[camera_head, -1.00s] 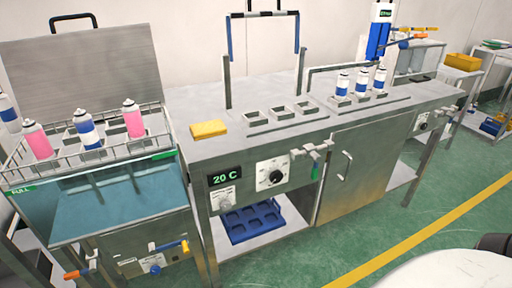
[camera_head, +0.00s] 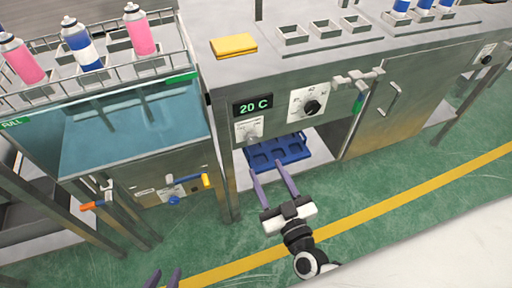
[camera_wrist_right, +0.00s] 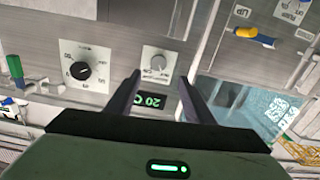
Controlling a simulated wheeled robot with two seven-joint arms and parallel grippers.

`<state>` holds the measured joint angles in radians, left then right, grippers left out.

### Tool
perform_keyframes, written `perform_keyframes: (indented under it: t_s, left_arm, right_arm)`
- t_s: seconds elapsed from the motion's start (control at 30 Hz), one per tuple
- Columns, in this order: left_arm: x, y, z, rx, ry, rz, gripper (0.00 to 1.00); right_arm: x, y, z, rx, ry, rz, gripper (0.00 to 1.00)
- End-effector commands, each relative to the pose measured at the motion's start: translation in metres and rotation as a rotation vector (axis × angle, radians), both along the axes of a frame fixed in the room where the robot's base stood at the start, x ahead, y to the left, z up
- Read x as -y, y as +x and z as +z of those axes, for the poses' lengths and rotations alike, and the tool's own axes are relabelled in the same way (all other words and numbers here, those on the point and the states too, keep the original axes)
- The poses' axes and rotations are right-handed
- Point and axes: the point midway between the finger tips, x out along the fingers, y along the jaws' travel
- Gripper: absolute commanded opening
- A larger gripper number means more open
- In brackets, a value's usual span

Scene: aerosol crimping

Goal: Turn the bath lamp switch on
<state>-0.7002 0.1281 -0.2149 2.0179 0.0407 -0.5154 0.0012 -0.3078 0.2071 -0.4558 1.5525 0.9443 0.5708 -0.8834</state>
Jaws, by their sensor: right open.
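A small grey knob (camera_head: 250,138) sits on a white labelled plate under the green 20 C display (camera_head: 253,105). Its lettering is too small to read, so I cannot confirm it is the bath lamp switch. It also shows in the right wrist view (camera_wrist_right: 158,66), between and beyond my fingertips. My right gripper (camera_head: 265,167) is open and empty, its fingers pointing at the panel below the knob in the head view, with no visible contact. My left gripper (camera_head: 164,278) shows only its two fingertips at the bottom edge, apart and empty.
A larger black dial (camera_head: 312,107) is right of the display. A valve with a green handle (camera_head: 359,102) juts out further right. A blue tray (camera_head: 275,150) lies on the shelf below. The water bath (camera_head: 130,130) with its cans stands left.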

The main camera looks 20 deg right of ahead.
Motion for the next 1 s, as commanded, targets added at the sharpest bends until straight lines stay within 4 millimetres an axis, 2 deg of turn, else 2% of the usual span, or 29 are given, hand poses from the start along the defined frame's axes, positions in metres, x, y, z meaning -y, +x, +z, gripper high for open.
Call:
perform_keyframes:
  t_s: [0.17,0.4,0.6,0.73,1.0]
  left_arm:
    - [0.0,0.001,-0.002,0.001,-0.001,-0.001,0.31]
    - [0.001,0.005,-0.007,0.009,-0.003,-0.001,0.31]
    - [0.0,0.007,-0.009,0.012,-0.003,-0.002,0.31]
    - [0.0,0.007,-0.008,0.015,-0.003,-0.002,0.31]
    - [0.0,0.006,-0.007,0.016,-0.004,-0.003,0.31]
  right_arm:
    - [0.001,0.023,0.001,0.008,-0.004,-0.01,0.48]
    - [0.0,0.068,0.0,0.007,-0.004,-0.01,0.48]
    - [-0.002,0.094,0.0,0.006,-0.004,-0.009,0.48]
    - [-0.002,0.1,0.001,0.005,-0.003,-0.008,0.48]
    - [-0.002,0.101,0.001,0.004,-0.003,-0.008,0.48]
